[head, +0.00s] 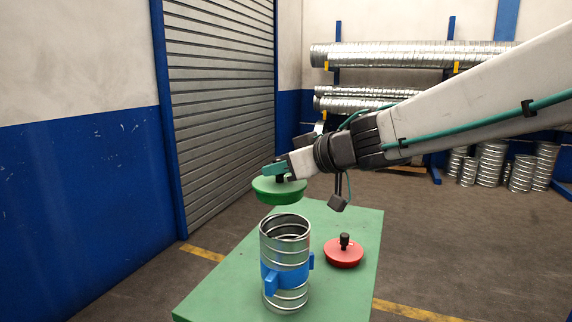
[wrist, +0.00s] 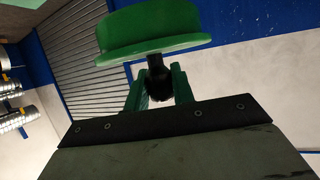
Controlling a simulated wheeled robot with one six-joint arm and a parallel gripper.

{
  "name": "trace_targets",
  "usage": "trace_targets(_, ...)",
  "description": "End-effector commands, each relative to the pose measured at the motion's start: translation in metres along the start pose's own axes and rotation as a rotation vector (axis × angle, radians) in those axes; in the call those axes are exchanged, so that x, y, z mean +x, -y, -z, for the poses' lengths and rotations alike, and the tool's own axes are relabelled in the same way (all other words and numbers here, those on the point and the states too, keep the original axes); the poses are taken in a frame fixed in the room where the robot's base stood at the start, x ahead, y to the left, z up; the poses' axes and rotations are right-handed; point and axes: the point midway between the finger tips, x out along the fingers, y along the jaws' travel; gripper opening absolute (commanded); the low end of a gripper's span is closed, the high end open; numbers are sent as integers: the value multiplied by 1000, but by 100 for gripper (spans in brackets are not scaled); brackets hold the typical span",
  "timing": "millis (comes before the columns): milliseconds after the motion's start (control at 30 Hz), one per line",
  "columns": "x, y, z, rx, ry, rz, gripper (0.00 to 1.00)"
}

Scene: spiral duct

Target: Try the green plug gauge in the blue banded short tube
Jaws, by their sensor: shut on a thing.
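The green plug gauge (head: 280,192) is a round disc with a dark handle. My gripper (head: 281,172) is shut on that handle and holds the gauge in the air, above and slightly left of the blue banded short tube (head: 286,302). In the wrist view the green plug gauge (wrist: 150,32) shows beyond the fingers (wrist: 159,88), with its dark handle between them. The tube is ribbed metal with a blue band and stands upright on the green table, its open mouth facing up. The gauge is apart from the tube.
A red plug gauge (head: 343,252) with a black knob lies on the green table (head: 220,294), right of the tube. Long ducts lie on a wall rack (head: 400,55) behind. Short ducts (head: 490,163) stand on the floor at the back right. A roller shutter (head: 225,90) is at the left.

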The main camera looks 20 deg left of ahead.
Motion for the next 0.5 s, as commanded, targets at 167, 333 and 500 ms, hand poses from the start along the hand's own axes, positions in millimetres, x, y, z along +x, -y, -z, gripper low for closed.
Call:
trace_targets(167,-5,-6,-1,3,-1,-10,0)
trace_targets(333,-8,-6,-2,2,0,-15,0)
trace_targets(500,-4,-6,-11,3,2,-12,0)
